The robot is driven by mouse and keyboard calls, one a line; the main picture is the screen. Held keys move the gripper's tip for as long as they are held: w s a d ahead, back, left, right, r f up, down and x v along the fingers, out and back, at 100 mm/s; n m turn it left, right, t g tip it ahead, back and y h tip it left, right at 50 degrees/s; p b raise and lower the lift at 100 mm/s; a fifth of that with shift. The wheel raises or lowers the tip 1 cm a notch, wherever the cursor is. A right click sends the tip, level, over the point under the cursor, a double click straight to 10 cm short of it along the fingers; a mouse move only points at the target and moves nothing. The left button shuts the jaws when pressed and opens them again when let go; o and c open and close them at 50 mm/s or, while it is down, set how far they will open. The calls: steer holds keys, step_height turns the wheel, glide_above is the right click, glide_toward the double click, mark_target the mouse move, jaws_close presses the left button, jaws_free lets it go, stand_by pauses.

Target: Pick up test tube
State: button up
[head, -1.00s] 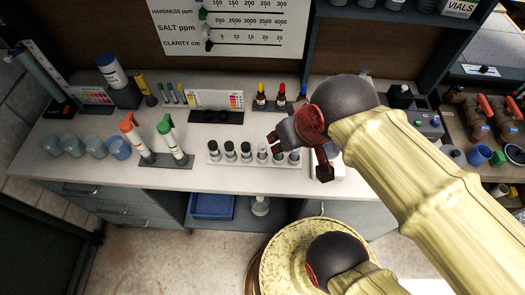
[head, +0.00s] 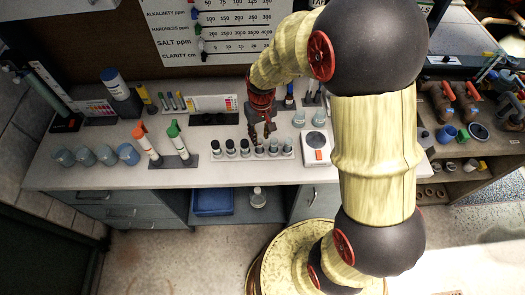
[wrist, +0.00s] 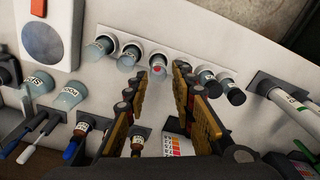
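Several small test tubes stand in a row in a white rack (head: 240,158) on the counter, some with dark caps (head: 215,148) and some clear. The rack also shows along the top of the wrist view (wrist: 143,45). My gripper (head: 262,132) is above the right half of the row, pointing down. In the wrist view my gripper (wrist: 162,76) is open and empty, its two fingers spread. A tube with a red spot (wrist: 158,66) shows between the fingertips, beyond them. Contact with it is not visible.
Orange- and green-topped testers (head: 178,145) stand left of the rack. A white scale (head: 316,148) and two beakers (head: 299,119) are at its right. Dropper bottles (wrist: 82,130) are close to the fingers. Cups (head: 106,155) stand at the counter's left.

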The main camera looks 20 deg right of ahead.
mark_target(259, 141)
steer(key=shift+t, duration=0.4)
steer(key=f, duration=0.2)
steer(key=w+f, duration=0.1)
steer(key=f, duration=0.4)
steer(key=shift+w+d+b, duration=0.1)
steer(key=shift+w+b, duration=0.2)
steer(key=shift+r, duration=0.1)
steer(key=shift+c, duration=0.7)
steer(key=c, duration=0.4)
steer(key=shift+c, duration=0.2)
steer(key=shift+r, duration=0.1)
